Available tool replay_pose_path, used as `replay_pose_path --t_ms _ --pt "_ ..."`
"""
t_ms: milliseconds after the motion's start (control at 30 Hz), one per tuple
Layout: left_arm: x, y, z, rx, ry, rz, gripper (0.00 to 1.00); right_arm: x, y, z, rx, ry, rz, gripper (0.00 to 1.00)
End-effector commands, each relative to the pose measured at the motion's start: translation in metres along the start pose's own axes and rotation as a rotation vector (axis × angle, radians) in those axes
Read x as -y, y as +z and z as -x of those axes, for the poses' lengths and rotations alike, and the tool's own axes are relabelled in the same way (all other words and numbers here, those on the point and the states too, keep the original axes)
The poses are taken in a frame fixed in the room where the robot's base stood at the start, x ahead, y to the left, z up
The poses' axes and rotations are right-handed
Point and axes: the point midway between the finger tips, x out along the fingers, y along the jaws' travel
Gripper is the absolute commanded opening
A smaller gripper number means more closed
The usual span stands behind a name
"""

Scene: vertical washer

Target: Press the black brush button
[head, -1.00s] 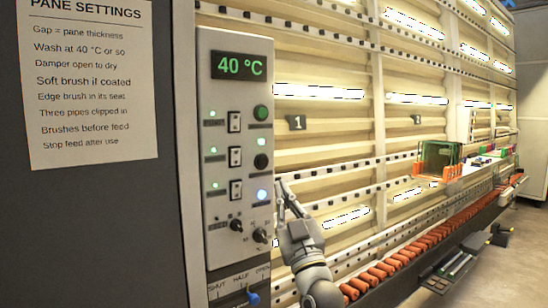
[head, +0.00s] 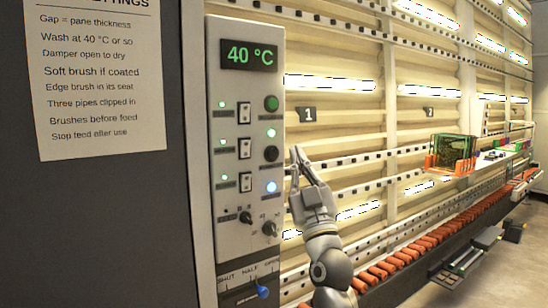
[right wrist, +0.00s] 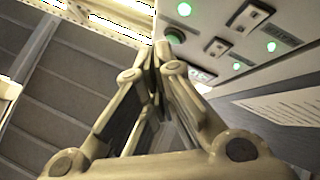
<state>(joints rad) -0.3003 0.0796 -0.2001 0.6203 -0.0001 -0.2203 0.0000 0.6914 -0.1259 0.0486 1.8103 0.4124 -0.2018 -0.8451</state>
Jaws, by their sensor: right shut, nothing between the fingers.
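The round black button (head: 271,153) sits on the pale control panel (head: 235,165), below a green button (head: 271,103). A small lit lamp is just above the black button. My right gripper (head: 297,155) is shut and empty, its fingertips just right of the black button at about its height. I see no contact with the button. In the right wrist view the shut fingertips (right wrist: 155,50) point toward the panel, next to the green button (right wrist: 174,34). The black button cannot be made out there. My left gripper is not in view.
A bright bluish round light (head: 271,187) and two dark knobs lie below the black button. Rocker switches (head: 245,149) stand to its left. A blue slider handle (head: 262,291) is at the panel's bottom. The washer's ribbed wall and orange rollers (head: 400,255) extend to the right.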

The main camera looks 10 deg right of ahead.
Motion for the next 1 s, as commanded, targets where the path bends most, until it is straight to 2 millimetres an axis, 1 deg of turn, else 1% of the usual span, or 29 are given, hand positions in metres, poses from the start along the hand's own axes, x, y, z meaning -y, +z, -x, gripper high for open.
replay_pose_path --t_ms 33,200,300,433,600,1000 --pt "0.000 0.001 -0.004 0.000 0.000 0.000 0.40 0.005 0.005 -0.005 0.000 -0.002 -0.001 0.00" --pt "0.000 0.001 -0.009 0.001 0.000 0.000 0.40 0.017 0.017 -0.022 -0.001 -0.001 -0.001 0.00" --pt "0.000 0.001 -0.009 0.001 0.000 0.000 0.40 0.023 0.022 -0.031 0.001 -0.001 -0.001 0.00" --pt "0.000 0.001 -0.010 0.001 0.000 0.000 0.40 0.028 0.027 -0.038 0.000 -0.001 0.000 0.00" --pt "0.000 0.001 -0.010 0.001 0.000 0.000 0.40 0.030 0.030 -0.042 0.000 0.000 0.000 0.00" --pt "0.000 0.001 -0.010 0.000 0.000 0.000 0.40 0.030 0.030 -0.042 0.000 0.000 0.000 0.00"
